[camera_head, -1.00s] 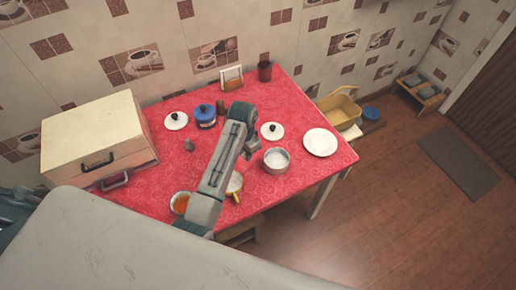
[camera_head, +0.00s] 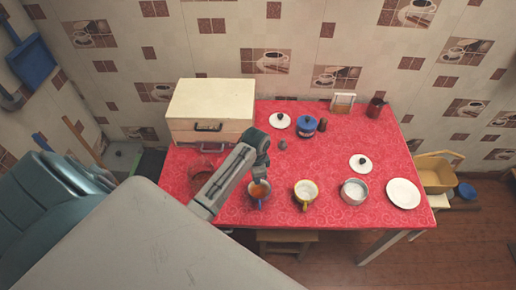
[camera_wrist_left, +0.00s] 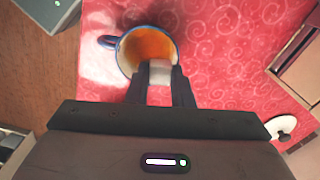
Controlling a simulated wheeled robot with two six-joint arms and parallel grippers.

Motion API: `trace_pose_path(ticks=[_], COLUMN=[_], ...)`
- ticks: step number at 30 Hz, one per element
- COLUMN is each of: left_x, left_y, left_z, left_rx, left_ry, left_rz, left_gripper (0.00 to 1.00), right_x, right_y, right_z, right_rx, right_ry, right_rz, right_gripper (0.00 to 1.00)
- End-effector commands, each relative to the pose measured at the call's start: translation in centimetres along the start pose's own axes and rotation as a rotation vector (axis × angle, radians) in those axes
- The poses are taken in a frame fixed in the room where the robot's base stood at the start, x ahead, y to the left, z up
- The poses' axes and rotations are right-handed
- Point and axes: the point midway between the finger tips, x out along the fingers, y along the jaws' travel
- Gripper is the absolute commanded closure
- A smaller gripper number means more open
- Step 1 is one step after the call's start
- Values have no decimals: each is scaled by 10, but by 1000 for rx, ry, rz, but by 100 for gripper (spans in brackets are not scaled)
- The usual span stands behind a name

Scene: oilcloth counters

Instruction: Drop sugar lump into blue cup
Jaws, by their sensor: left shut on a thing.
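The blue cup (camera_head: 259,199) stands on the red tablecloth near the front edge, with orange-brown tea in it. In the left wrist view the cup (camera_wrist_left: 122,57) shows its blue rim and handle. My left gripper (camera_wrist_left: 160,76) is shut on the white sugar lump (camera_wrist_left: 160,66), which overlaps the lower right part of the cup's opening in that view. How high the lump is above the tea cannot be told. In the head view my left gripper (camera_head: 260,177) is just over the cup and the lump is hidden. My right gripper is not in view.
A yellow cup (camera_head: 306,203) and a metal pot (camera_head: 355,197) of white stuff stand right of the blue cup. A white plate (camera_head: 404,194) lies farther right. A blue pot (camera_head: 307,126) and a white lid (camera_head: 279,121) are behind. A cream case (camera_head: 210,107) fills the back left.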

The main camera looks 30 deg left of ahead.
Motion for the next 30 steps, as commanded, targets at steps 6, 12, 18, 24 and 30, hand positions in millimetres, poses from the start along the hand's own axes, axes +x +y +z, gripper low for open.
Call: trace_pose_path(ticks=[6, 12, 18, 24, 30], left_x=[25, 35, 36, 36, 36], left_y=[0, 0, 0, 0, 0], left_z=[0, 0, 0, 0, 0], left_rx=[0, 0, 0, 0, 0], left_ry=[-1, 0, 1, 1, 1], left_rz=[2, 1, 0, 0, 0], left_gripper=[100, 100, 100, 56, 54], right_x=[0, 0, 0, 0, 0], right_y=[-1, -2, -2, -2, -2], right_z=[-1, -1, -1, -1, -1], right_rx=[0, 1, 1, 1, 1], right_ry=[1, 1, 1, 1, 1], right_rz=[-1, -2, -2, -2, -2], right_gripper=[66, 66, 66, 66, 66])
